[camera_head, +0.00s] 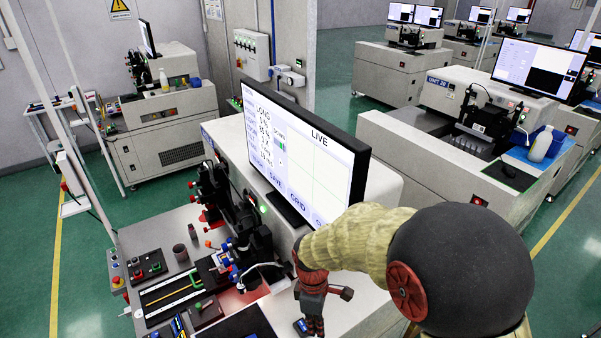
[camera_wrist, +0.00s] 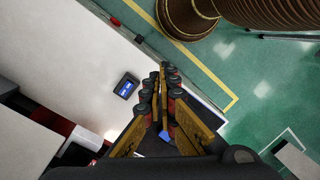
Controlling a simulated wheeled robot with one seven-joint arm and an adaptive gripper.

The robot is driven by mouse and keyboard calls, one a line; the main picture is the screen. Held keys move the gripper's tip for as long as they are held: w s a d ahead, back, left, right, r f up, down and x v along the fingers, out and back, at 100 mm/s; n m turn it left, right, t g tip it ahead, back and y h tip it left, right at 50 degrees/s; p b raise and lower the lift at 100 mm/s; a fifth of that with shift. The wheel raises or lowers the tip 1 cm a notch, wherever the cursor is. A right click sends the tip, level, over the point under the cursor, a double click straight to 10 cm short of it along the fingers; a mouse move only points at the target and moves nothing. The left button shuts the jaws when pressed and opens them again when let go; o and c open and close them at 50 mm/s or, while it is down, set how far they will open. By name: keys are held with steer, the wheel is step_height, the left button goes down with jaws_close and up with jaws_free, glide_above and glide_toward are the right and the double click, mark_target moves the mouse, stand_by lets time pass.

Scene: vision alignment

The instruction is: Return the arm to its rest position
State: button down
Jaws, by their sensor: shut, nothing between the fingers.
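My arm, in a beige ribbed sleeve with a large black rounded joint, reaches in from the right of the head view. My gripper (camera_head: 314,318) hangs from its end, pointing down over the white machine top in front of the monitor. In the wrist view my gripper (camera_wrist: 164,72) shows its two ribbed fingers meeting at the tips, shut and empty. In the head view the bottom edge of the picture crops the fingertips.
The monitor (camera_head: 300,150) marked LIVE stands close to the left of my arm. A small blue-screened device (camera_wrist: 127,88) lies on the white machine top (camera_wrist: 95,55) near my fingers. A fixture plate (camera_head: 180,290) with knobs and buttons is at lower left. Green floor (camera_wrist: 245,70) lies beyond the edge.

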steer(key=s+d+r+m+t+b, duration=0.3)
steer(key=s+d+m+b, duration=0.3)
steer(key=b, duration=0.3)
steer(key=s+d+r+m+t+b, duration=0.4)
steer(key=s+d+r+m+b, duration=0.1)
steer(key=s+d+m+b, duration=0.2)
steer(key=shift+d+m+y+b, duration=0.4)
steer(key=shift+d+m+b, duration=0.5)
steer(key=shift+m+b, duration=0.2)
steer(key=shift+s, duration=0.1)
